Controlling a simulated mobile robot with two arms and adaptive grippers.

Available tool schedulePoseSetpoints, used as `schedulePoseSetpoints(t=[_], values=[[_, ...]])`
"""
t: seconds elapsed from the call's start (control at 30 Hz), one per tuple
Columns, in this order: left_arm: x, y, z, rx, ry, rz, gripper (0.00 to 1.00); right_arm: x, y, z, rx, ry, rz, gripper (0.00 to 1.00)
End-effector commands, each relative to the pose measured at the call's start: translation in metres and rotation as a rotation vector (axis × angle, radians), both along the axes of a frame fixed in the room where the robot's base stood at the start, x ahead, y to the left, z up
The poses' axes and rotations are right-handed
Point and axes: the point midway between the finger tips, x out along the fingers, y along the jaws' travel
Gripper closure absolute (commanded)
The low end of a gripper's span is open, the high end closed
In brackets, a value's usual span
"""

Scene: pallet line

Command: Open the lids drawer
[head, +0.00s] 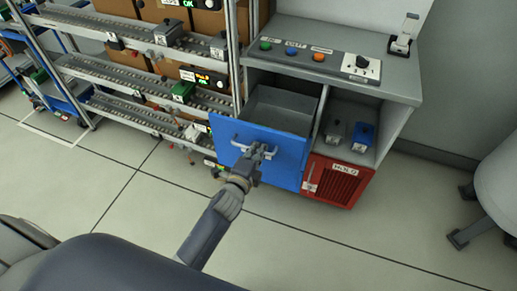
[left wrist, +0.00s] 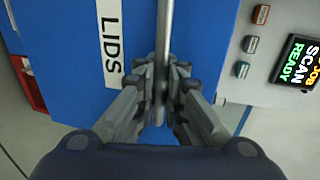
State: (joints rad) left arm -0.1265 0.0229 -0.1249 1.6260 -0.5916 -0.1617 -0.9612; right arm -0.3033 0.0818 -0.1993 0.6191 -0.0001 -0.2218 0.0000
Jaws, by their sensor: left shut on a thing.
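The blue lids drawer (head: 285,140) stands pulled out of the grey cabinet, with its grey inside showing behind the front. In the left wrist view its blue front (left wrist: 70,75) carries a white label reading LIDS (left wrist: 110,45). My left gripper (head: 262,152) is at the drawer front, shut on the metal handle (head: 240,145). In the left wrist view the handle bar (left wrist: 164,30) runs between the two fingers of the left gripper (left wrist: 163,85). My right gripper is not in view.
A red louvred door (head: 340,185) is right of the drawer, below an open shelf with a blue device (head: 362,137) and a grey one (head: 334,133). A button panel (head: 310,55) is on the countertop. A roller rack (head: 150,75) stands at left. The floor in front is clear.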

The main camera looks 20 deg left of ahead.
Motion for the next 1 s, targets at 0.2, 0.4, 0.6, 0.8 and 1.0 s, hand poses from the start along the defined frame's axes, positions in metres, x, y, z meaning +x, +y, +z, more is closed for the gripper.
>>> schedulePoseSetpoints(t=[0.2, 0.4, 0.6, 0.8, 1.0], values=[[0.001, 0.000, 0.001, 0.000, -0.003, 0.000, 0.83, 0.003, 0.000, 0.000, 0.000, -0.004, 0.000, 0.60], [0.000, 0.000, 0.001, 0.000, -0.001, 0.000, 0.83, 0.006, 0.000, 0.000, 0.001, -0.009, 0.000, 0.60], [-0.016, 0.001, 0.003, 0.001, 0.001, 0.000, 0.83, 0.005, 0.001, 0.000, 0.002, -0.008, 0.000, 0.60], [-0.055, 0.002, 0.011, 0.000, 0.001, -0.001, 0.83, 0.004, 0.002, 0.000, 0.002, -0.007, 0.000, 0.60], [-0.092, 0.003, 0.019, -0.001, 0.001, 0.000, 0.83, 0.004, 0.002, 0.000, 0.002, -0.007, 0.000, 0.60]])
